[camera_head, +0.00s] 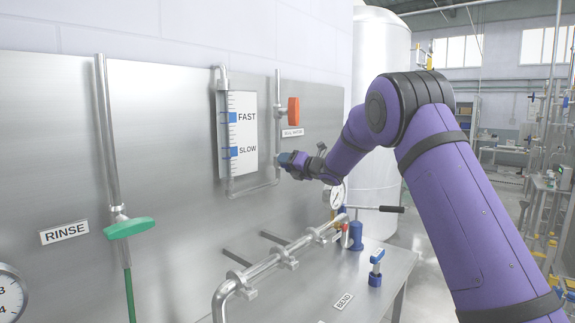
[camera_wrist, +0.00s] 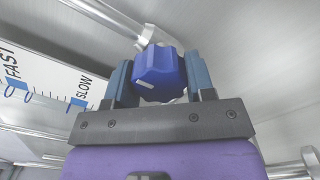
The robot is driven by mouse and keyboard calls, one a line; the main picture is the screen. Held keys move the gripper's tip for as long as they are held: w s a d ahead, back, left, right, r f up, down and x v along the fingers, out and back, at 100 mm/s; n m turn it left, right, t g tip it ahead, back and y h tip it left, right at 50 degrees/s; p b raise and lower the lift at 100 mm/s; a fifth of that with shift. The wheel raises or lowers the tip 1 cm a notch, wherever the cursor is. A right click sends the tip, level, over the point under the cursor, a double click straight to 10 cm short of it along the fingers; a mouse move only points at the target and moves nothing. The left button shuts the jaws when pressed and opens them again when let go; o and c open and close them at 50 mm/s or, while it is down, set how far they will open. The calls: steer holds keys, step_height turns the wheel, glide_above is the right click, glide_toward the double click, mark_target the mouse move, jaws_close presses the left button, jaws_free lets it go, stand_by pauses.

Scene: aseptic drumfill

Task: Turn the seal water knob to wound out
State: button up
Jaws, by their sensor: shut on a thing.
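The seal water knob (camera_wrist: 160,74) is blue and ridged, with a white mark on its face, on a metal pipe fitting in the wrist view. My gripper (camera_wrist: 158,82) has one finger on each side of the knob and is shut on it. In the head view my gripper (camera_head: 288,161) is at the panel, just below the orange handle, and hides most of the knob. A flow gauge (camera_head: 238,133) marked FAST and SLOW, with blue markers, stands left of my gripper. It also shows sideways in the wrist view (camera_wrist: 45,85).
An orange handle (camera_head: 293,111) sits above a small label (camera_head: 292,132). A green handle (camera_head: 129,228) and RINSE label (camera_head: 64,232) are at left. A steel table (camera_head: 375,262) below holds pipework (camera_head: 285,262) and a blue-handled valve (camera_head: 376,268). A tank (camera_head: 381,80) stands behind.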

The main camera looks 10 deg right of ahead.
steer(key=shift+f, duration=0.1)
steer(key=o, duration=0.9)
steer(key=v, duration=1.1)
